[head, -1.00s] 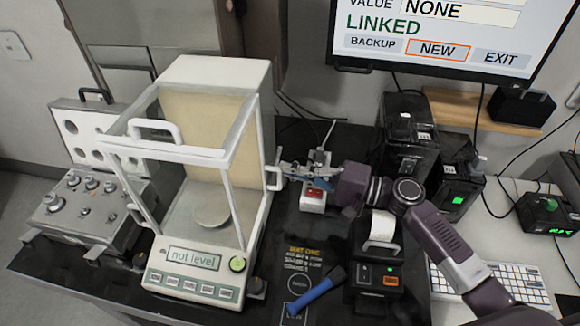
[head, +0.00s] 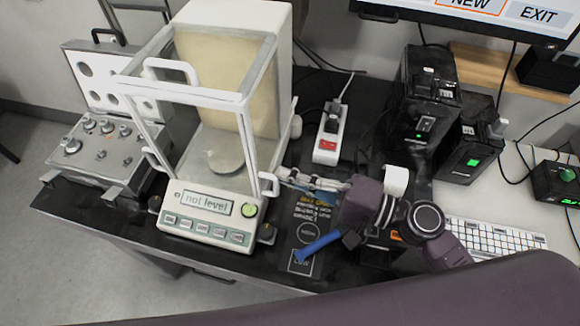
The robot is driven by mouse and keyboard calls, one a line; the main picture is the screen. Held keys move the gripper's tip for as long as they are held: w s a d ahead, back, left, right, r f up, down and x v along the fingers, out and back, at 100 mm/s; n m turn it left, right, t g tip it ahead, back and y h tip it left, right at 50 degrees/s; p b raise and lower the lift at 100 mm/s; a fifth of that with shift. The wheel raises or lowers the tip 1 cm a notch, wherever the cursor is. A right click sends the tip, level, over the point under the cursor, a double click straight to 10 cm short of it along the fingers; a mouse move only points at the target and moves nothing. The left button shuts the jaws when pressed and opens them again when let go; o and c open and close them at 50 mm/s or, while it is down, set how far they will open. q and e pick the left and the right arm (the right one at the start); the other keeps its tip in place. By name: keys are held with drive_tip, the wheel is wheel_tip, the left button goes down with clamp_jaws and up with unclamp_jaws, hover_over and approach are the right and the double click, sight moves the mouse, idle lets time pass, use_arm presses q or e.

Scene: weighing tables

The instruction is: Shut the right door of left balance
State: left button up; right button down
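The balance (head: 208,212) stands at the left of the dark table, with a framed glass draft shield and a display reading "not level". The handle of its right door (head: 268,185) is by the front right post, at the front end of that side. My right gripper (head: 284,176) reaches in from the right with its fingertips at this handle. They look touching or very close; the finger gap is too small to make out. The door's clear pane is hard to see. My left gripper is not in view.
A white power strip (head: 330,135) lies behind my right gripper. Black boxes (head: 425,95) stand at the back right. A grey control case (head: 100,150) stands left of the balance.

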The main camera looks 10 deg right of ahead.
drive_tip(key=shift+s+a+f, duration=0.15)
drive_tip(key=shift+s+a, duration=0.05)
drive_tip(key=shift+s, duration=0.05)
drive_tip(key=v, duration=1.2)
drive_tip(key=shift+w+d, duration=0.2)
drive_tip(key=shift+w, duration=0.05)
